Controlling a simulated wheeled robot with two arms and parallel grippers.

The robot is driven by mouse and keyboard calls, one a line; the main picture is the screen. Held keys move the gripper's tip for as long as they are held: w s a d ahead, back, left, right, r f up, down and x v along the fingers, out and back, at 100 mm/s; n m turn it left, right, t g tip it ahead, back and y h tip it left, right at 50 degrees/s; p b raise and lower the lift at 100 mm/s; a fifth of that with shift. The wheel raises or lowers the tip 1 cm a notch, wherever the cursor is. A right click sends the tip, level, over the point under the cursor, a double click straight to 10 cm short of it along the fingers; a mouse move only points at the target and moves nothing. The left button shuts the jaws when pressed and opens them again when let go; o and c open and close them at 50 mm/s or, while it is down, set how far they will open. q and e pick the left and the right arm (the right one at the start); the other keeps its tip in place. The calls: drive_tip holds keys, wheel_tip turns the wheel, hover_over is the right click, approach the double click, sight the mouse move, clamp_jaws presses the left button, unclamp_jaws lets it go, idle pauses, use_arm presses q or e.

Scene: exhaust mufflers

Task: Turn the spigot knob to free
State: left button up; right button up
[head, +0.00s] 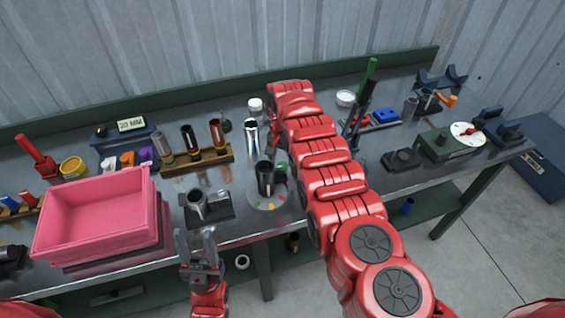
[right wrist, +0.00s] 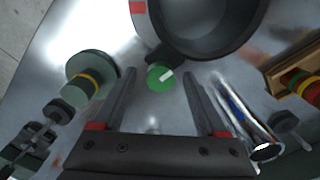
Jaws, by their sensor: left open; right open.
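A dark pot (head: 265,178) stands on a pale round plate (head: 268,203) with coloured marks near the bench's front edge. A green knob (head: 282,170) sits on the pot's side; in the right wrist view it is a green disc (right wrist: 158,82) with a tilted white bar, joined by a dark stub to the pot (right wrist: 210,45). My right gripper (right wrist: 160,74) is open, its fingers on either side of the knob with gaps showing; contact is not visible. My left gripper (head: 196,233) is open and empty before the bench edge.
A pink bin (head: 95,215) stands front left. A small dark fixture with a cup (head: 197,205) is left of the plate. A shiny metal cylinder (head: 251,135) stands behind the pot.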

clamp_jaws()
